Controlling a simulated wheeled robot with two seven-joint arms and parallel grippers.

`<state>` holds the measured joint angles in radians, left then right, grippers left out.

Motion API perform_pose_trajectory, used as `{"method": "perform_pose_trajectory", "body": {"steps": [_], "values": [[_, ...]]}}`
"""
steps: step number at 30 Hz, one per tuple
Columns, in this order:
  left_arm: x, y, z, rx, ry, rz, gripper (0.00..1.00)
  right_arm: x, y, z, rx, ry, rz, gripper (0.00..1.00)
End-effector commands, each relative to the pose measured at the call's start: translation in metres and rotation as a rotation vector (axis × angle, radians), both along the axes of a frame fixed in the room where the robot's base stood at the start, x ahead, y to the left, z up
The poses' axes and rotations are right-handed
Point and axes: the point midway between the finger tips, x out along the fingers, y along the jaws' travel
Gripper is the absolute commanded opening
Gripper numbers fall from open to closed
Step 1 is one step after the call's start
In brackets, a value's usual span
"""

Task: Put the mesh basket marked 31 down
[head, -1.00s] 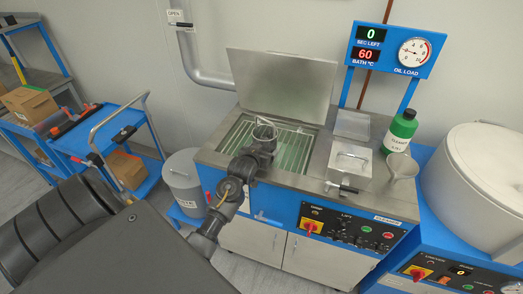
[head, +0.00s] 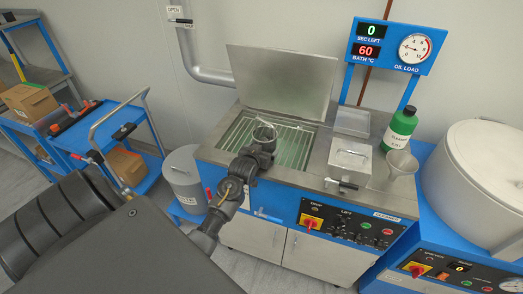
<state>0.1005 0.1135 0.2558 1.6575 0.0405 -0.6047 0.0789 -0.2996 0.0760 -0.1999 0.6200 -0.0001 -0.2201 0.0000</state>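A small round basket (head: 264,131) with a thin wire handle shows in the head view, above the slatted grate in the open bath (head: 290,148) of the steel-topped machine. Its number cannot be read. My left gripper (head: 262,148) is right in front of the basket and hides its lower part. The fingers cannot be made out, so I cannot tell whether they grip it, nor whether the basket touches the grate. My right gripper is not in view.
The bath's lid (head: 281,80) stands open behind. A lidded steel box (head: 349,160), a green bottle (head: 399,128) and a funnel (head: 401,166) stand to the right. A grey bin (head: 184,178) and a blue cart (head: 130,125) are to the left.

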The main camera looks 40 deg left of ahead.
Motion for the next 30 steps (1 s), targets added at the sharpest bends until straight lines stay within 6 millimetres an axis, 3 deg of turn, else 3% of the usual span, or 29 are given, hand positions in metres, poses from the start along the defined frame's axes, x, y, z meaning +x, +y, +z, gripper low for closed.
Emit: {"method": "perform_pose_trajectory", "body": {"steps": [8, 14, 30], "values": [[-0.001, -0.001, -0.004, -0.001, 0.009, -0.003, 1.0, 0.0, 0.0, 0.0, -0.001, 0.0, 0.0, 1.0], [-0.003, -0.002, 0.011, -0.001, 0.008, -0.003, 1.0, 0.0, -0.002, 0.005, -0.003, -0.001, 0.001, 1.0], [-0.093, -0.033, 0.049, 0.0, 0.004, -0.002, 1.0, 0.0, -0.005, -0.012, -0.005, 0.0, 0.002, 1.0]]}}
